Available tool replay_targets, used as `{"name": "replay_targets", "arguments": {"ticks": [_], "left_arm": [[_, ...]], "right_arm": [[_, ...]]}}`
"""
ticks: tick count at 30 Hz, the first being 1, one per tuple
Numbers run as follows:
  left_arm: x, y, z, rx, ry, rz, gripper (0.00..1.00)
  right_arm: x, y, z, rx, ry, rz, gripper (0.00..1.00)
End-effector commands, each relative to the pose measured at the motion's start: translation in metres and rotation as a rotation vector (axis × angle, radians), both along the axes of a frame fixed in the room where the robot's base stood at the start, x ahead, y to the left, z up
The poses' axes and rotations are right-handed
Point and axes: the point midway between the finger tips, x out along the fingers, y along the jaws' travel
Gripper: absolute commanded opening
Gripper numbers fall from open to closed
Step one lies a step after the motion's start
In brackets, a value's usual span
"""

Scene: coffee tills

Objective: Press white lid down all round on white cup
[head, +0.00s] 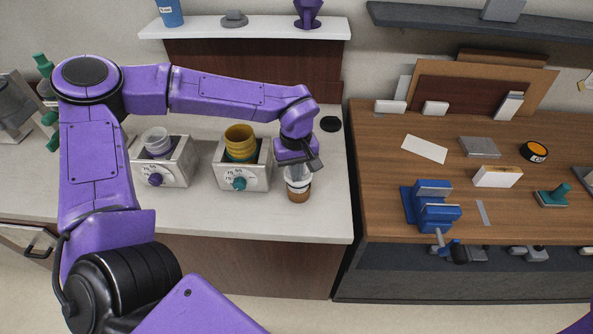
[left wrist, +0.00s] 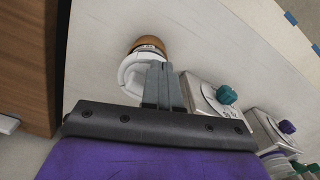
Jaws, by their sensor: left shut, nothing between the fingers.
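The white cup with a brown sleeve stands upright near the right end of the pale counter in the head view (head: 298,195). It also shows in the left wrist view, its brown sleeve at the top (left wrist: 150,42). The white lid (left wrist: 130,73) sits at the cup's mouth, partly hidden by my fingers. I cannot tell whether it is seated evenly all round. My left gripper (head: 299,172) is shut and empty, directly over the lid; its grey fingertips (left wrist: 160,66) overlap the lid's edge in the wrist view. Contact is hard to judge. My right gripper is not in view.
A dispenser box with yellow cups (head: 231,180) stands just left of the cup, and another with grey-white cups (head: 178,172) stands further left. A black disc (head: 330,124) lies behind to the right. Counter is clear in front; a gap separates it from the wooden table (head: 380,200).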

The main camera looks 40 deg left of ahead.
Motion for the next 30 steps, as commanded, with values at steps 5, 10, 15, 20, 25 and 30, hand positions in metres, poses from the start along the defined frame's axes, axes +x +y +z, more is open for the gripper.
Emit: {"name": "replay_targets", "arguments": {"ticks": [5,10,15,20,25,30], "left_arm": [[0.000,0.000,-0.002,0.001,0.001,0.000,0.00],[0.000,0.000,-0.006,0.001,0.002,0.000,0.00],[0.000,0.000,-0.011,0.001,0.001,0.000,0.00],[0.000,0.000,-0.014,0.001,0.001,-0.001,0.00],[0.000,0.000,-0.014,0.001,0.001,0.000,0.00],[0.000,0.000,-0.004,0.001,0.001,0.000,0.00]], "right_arm": [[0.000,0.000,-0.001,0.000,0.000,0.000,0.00],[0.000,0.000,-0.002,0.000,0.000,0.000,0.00],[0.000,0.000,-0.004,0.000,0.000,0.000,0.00],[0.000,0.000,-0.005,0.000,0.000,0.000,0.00],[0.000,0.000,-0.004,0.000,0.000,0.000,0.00],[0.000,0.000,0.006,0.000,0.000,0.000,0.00]]}}
